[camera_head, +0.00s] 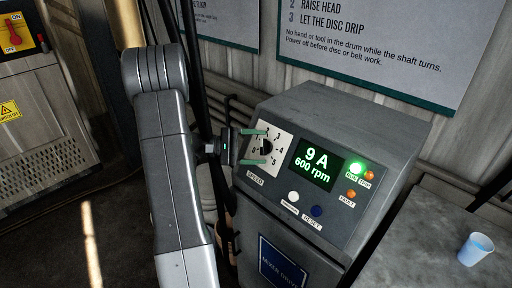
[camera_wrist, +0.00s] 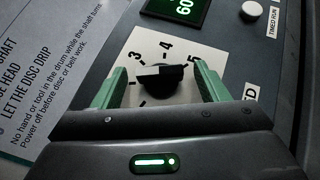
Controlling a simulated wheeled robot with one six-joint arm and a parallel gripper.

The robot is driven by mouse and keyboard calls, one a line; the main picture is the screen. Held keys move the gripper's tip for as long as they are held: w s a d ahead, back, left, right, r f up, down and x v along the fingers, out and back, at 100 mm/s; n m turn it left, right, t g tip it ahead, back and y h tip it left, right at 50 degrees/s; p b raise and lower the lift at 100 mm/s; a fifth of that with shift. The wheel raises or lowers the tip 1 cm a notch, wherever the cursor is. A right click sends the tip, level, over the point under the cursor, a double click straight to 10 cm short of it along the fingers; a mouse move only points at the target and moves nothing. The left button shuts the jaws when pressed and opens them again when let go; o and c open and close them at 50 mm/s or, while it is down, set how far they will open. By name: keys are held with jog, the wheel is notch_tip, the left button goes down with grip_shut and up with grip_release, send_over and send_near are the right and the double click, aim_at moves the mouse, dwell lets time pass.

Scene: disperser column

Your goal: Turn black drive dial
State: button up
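The black drive dial (camera_wrist: 160,84) sits on a white scale plate marked with numbers, of which 3, 4 and 5 show in the wrist view. Its grip bar lies roughly crosswise there; I cannot tell which end is the pointer. In the head view the dial (camera_head: 267,148) is small and partly hidden, above the SPEED label. My gripper (camera_head: 261,146) is open, its two green fingers on either side of the dial. In the wrist view my gripper (camera_wrist: 158,72) shows gaps between each finger and the dial.
The grey control box has a display (camera_head: 316,164) reading 9 A and 600 rpm. A lit green lamp (camera_head: 357,168), orange lamps, a white button (camera_head: 293,196) and a blue button (camera_head: 316,211) are close by. A blue cup (camera_head: 476,249) stands on the right-hand surface.

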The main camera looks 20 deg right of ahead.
jog(key=shift+a, duration=0.1)
jog(key=b+v, duration=0.2)
jog(key=v, duration=1.1)
jog(key=shift+w+a+b, duration=0.2)
jog(key=shift+a+b, duration=0.1)
jog(key=shift+b, duration=0.1)
jog(key=shift+d, duration=0.1)
jog(key=p+x, duration=0.2)
jog(key=x, duration=1.1)
jog(key=shift+s+d+p, duration=0.25)
jog(key=shift+d+p, duration=0.1)
jog(key=shift+p, duration=0.05)
jog(key=shift+w+a, duration=0.1)
jog(key=shift+a, duration=0.05)
